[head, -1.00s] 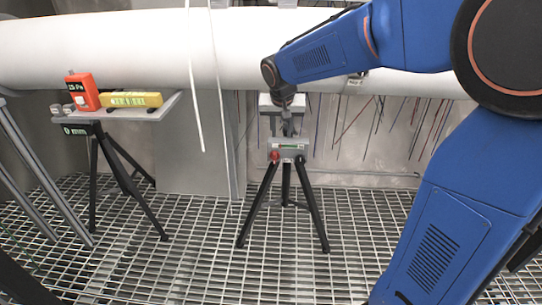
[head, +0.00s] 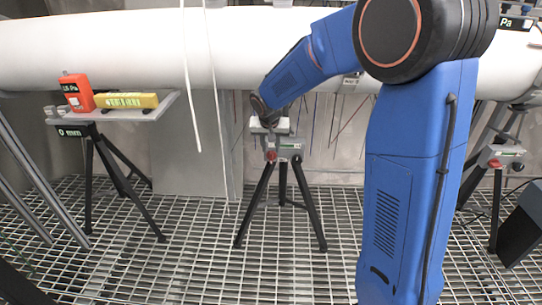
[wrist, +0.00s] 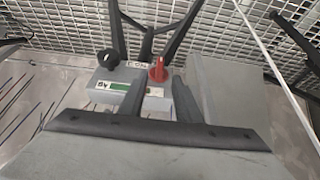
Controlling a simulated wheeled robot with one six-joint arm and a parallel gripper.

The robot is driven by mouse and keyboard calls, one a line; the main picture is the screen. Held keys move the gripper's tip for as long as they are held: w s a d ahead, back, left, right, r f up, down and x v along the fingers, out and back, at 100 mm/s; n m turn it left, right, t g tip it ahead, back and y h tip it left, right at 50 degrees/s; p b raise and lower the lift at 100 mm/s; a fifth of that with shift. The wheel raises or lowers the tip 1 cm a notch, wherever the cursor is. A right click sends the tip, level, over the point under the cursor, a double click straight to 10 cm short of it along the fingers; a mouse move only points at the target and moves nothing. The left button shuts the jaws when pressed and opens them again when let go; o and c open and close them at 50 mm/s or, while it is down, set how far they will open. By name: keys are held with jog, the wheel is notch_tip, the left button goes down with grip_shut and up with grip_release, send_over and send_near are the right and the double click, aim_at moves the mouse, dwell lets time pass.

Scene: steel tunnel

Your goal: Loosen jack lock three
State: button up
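A tripod jack (head: 284,150) stands at mid-picture in the head view, under the white pipe. Its grey head carries a red lock knob (head: 271,156) and a small green display. In the wrist view the red knob (wrist: 158,70) lies just beyond the fingers, with a black knob (wrist: 108,60) to its left. My gripper (wrist: 157,88) is open, with its two dark fingers apart and the knob in line with the gap. Contact with the knob cannot be told. In the head view my wrist hides the fingers above the jack. No number three shows on this jack.
A left tripod (head: 90,132) bears a shelf with an orange meter (head: 77,92) and a yellow level (head: 127,100). Another jack with a red knob (head: 494,163) stands at right. White cables hang left of the middle jack. The grating (head: 195,250) between the tripods is open.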

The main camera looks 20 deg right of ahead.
aim_at(271, 155)
jog(key=x, duration=0.6)
jog(key=shift+w+f, duration=0.1)
jog(key=shift+f, duration=0.2)
grip_shut()
